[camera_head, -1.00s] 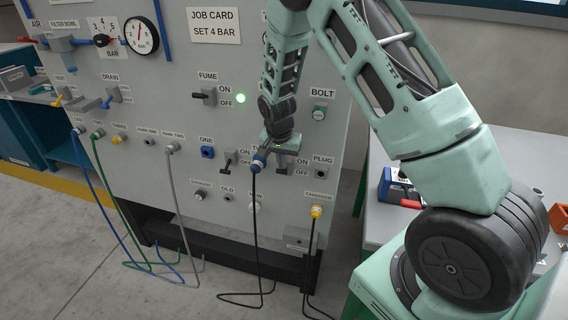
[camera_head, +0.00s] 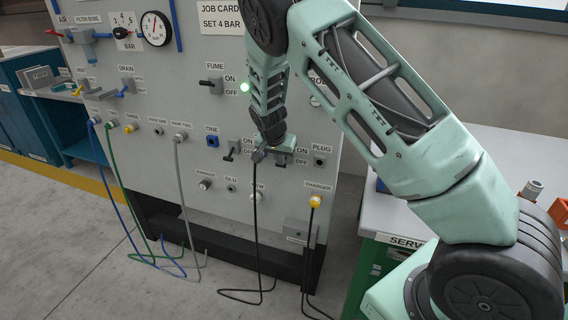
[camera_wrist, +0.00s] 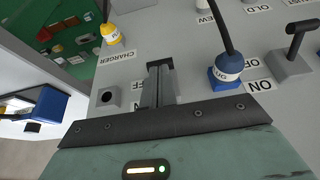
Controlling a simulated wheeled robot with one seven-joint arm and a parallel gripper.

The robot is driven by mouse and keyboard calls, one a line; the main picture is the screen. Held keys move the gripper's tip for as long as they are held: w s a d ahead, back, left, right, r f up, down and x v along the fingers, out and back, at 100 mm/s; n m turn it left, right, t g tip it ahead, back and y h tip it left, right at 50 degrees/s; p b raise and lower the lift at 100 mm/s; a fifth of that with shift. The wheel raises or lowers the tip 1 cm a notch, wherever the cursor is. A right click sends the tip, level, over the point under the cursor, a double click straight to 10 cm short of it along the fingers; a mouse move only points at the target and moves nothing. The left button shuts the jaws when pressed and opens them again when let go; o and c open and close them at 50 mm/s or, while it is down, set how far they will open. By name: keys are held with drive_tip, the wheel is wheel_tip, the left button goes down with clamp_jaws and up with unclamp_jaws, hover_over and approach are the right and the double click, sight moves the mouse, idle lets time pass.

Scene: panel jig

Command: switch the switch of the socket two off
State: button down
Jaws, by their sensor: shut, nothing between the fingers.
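Socket two holds a blue plug (camera_wrist: 228,66) with a black cable, right of my gripper in the wrist view. It also shows in the head view (camera_head: 258,156), partly covered by my gripper. My gripper (camera_wrist: 160,68) is shut and empty, its fingers close together at the panel between the blue plug and the OFF label (camera_wrist: 136,58). In the head view my gripper (camera_head: 276,148) is at the switch of socket two, beside its ON and OFF labels (camera_head: 301,156). The gripper mostly hides that switch; its lever position and any contact cannot be told.
The switch of socket one (camera_head: 230,154), a black lever, is left of socket two; it also shows in the wrist view (camera_wrist: 298,42). A yellow charger plug (camera_head: 315,202) is below right. An empty plug socket (camera_head: 319,161) is right of the gripper. Cables hang to the floor.

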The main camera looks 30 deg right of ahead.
drive_tip(key=shift+s+a+f+b, duration=0.15)
drive_tip(key=shift+a+f+b, duration=0.1)
drive_tip(key=shift+f+b, duration=0.45)
drive_tip(key=shift+s+a+f+b, duration=0.1)
drive_tip(key=shift+a+f+b, duration=0.2)
drive_tip(key=shift+f, duration=0.55)
drive_tip(key=shift+d, duration=0.1)
